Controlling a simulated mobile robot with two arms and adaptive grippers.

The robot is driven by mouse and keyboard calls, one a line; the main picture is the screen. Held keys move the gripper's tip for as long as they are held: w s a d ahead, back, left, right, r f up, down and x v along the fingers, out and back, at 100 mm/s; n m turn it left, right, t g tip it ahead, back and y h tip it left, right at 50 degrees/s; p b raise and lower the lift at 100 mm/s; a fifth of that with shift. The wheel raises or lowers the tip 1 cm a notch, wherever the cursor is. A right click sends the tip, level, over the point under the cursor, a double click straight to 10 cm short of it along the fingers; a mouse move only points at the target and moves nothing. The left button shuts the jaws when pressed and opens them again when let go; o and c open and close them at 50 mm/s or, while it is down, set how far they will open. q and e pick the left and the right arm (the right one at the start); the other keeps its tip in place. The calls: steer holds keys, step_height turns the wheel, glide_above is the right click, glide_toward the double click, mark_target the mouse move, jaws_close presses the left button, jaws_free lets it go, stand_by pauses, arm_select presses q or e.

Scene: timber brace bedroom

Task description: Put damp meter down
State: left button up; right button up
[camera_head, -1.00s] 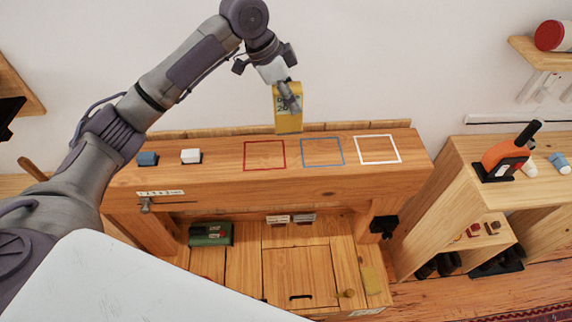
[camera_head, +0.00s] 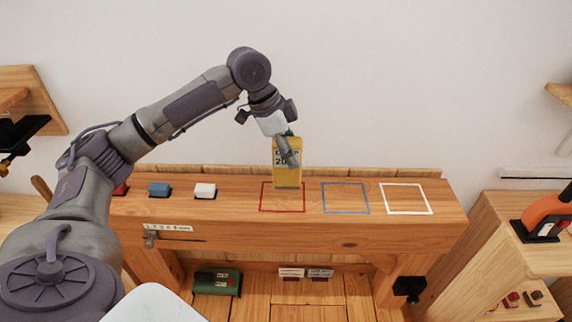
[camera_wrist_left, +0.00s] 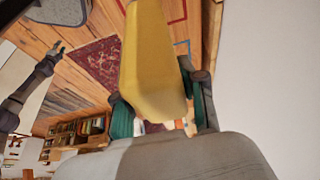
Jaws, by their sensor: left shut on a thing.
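The damp meter (camera_head: 287,174) is a yellow upright box with a dark display reading in the head view. My left gripper (camera_head: 289,148) is shut on its upper part. The meter's lower end overlaps the back of the red square outline (camera_head: 282,211) on the wooden bench; I cannot tell whether it touches the surface. In the left wrist view the yellow meter (camera_wrist_left: 150,65) fills the middle, between the green-sided fingers (camera_wrist_left: 162,118).
The bench top (camera_head: 240,205) also bears a blue outline (camera_head: 345,212) and a white outline (camera_head: 405,213), both empty. An orange tool (camera_head: 546,215) stands at the right.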

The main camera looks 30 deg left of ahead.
mark_target(286, 166)
arm_select(q)
steer(key=shift+a+f, duration=0.45)
steer(key=shift+a, duration=0.2)
steer(key=shift+f+p, duration=0.45)
steer(key=shift+f, duration=1.55)
steer(key=shift+f, duration=0.1)
steer(key=o, duration=1.1)
steer(key=shift+o, duration=0.2)
steer(key=b+v, duration=0.1)
steer(key=v, duration=1.1)
steer(key=shift+d, duration=0.1)
